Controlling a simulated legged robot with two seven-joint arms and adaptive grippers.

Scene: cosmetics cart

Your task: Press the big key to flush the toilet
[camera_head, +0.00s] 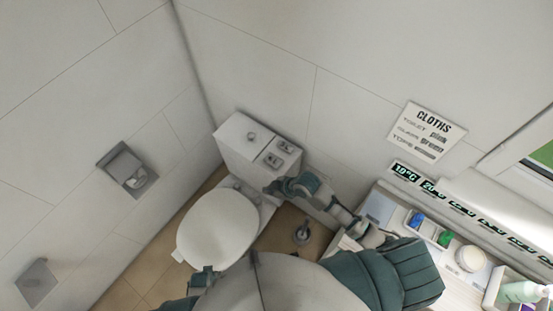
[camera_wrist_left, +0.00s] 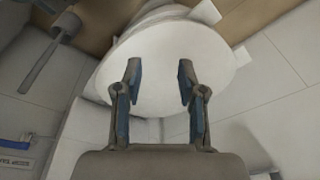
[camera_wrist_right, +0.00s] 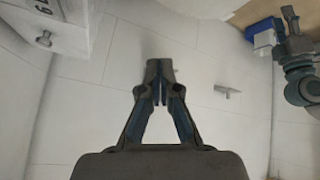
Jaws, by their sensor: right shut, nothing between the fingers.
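The white toilet has a closed oval lid (camera_head: 215,228) and a cistern (camera_head: 243,133) against the back wall. Two grey flush keys sit on the cistern's top, a rear key (camera_head: 286,147) and a front key (camera_head: 273,160); I cannot tell which is bigger. My right gripper (camera_head: 269,188) is in front of the cistern, below the keys in the picture and apart from them. In the right wrist view its fingers (camera_wrist_right: 160,72) are shut and empty. My left gripper (camera_head: 206,272) is near the lid's front; in the left wrist view it is open and empty (camera_wrist_left: 159,68) over the lid (camera_wrist_left: 165,75).
A toilet brush (camera_head: 302,234) stands right of the toilet, close to my right arm. A cart (camera_head: 447,258) with bottles and jars is at the right. A paper holder (camera_head: 128,170) is on the left wall. The space above the cistern is clear.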

